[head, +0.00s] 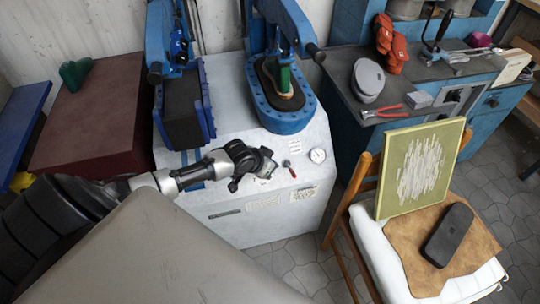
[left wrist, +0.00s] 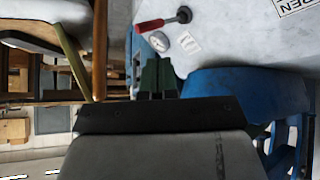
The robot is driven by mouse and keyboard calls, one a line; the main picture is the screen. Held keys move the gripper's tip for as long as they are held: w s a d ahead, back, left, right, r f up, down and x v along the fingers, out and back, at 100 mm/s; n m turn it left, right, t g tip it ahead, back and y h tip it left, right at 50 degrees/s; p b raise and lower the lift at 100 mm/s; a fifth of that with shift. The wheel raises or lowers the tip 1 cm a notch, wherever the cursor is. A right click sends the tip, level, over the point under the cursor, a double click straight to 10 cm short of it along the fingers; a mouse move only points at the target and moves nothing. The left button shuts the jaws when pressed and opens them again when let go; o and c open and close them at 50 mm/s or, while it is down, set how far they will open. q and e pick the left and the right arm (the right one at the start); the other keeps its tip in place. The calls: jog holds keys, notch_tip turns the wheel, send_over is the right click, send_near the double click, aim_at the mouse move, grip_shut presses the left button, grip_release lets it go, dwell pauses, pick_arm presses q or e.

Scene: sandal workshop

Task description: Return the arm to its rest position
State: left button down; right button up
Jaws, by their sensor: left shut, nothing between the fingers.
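My left arm comes in from the left in the head view. Its gripper (head: 268,168) is over the front part of the white press cabinet (head: 235,195), left of the red-handled lever (head: 289,168). In the left wrist view the dark fingers of my left gripper (left wrist: 158,76) are together, with nothing seen between them. My right gripper does not show in either view.
Two blue presses stand on the cabinet; the right one has a blue base (head: 287,117) with a sandal form (head: 280,82) in it. A round gauge (head: 317,155) is beside the lever. A wooden chair (head: 362,165) holds a framed panel (head: 420,170). A dark workbench (head: 400,95) stands behind.

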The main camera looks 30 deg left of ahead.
pick_arm(q)
jog(key=s+f+n+g+y, duration=0.1)
jog(key=s+f, duration=0.8)
jog(key=f, duration=0.3)
jog(key=s+f+g+y, duration=0.1)
jog(key=s+f+g, duration=0.1)
jog(key=s+f, duration=0.85)
jog(key=s+d+f+g, duration=0.1)
jog(key=s+d+f, duration=0.3)
jog(key=s, duration=0.8)
jog(key=s+d+f+m+g, duration=0.1)
jog(key=s+d+f+g, duration=0.1)
jog(key=s+d+f, duration=0.2)
jog(key=s+f, duration=0.3)
jog(key=s, duration=0.4)
jog(key=shift+s+g, duration=0.3)
jog(key=shift+s, duration=0.1)
